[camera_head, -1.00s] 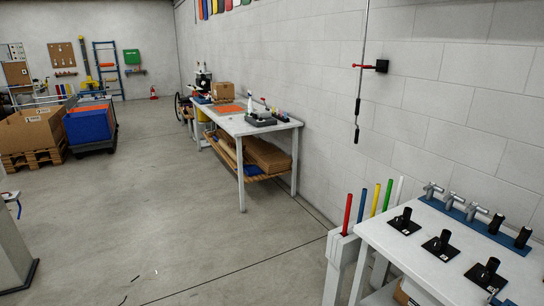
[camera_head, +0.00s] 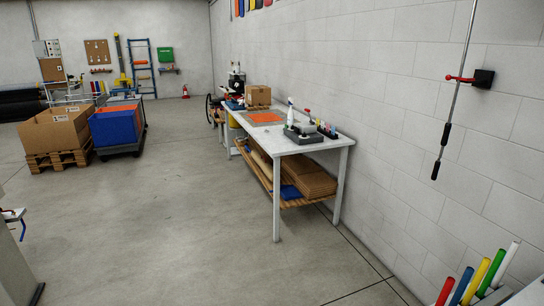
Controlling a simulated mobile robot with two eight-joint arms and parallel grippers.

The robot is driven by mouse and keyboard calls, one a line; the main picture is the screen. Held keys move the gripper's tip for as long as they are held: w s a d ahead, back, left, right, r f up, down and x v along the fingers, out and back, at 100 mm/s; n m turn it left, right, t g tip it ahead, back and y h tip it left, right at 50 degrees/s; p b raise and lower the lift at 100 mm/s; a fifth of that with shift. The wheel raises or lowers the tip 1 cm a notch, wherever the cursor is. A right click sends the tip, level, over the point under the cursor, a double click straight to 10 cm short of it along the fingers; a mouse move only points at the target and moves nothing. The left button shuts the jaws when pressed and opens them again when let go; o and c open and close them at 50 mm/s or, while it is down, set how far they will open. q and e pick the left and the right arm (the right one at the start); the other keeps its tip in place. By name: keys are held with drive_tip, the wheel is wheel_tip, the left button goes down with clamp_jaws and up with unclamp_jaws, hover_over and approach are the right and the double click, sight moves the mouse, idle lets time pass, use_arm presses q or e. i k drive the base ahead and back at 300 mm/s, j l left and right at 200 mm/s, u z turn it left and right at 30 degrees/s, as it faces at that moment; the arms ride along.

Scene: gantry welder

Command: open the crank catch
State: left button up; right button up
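A red lever on a black wall block (camera_head: 482,79), which looks like the crank catch, is on the white block wall at the upper right. A long thin metal crank rod (camera_head: 461,68) with black grips hangs next to it, slanting down to the left. The red lever (camera_head: 460,79) reaches across to the rod; whether it is closed around the rod is too small to tell. Neither of my grippers is in view.
A white workbench (camera_head: 284,145) stands along the wall ahead. Several coloured tubes (camera_head: 480,275) stand at the lower right, beside a white table corner. A pallet with cardboard boxes (camera_head: 55,130) and a blue crate (camera_head: 117,126) are at the left. The middle floor is clear.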

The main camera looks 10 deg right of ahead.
sight(448, 77)
drive_tip(key=i+l+z, duration=0.1)
drive_tip(key=i+z, duration=0.3)
drive_tip(key=i, duration=0.35)
drive_tip(key=i+j+z, duration=0.2)
drive_tip(key=i+z, duration=0.2)
drive_tip(key=i, duration=0.35)
drive_tip(key=i+z, duration=0.2)
drive_tip(key=i, duration=0.35)
drive_tip(key=i+z, duration=0.2)
drive_tip(key=i, duration=0.3)
drive_tip(key=i+j+z, duration=0.2)
drive_tip(key=i, duration=0.3)
drive_tip(key=i+z, duration=0.2)
drive_tip(key=k, duration=0.05)
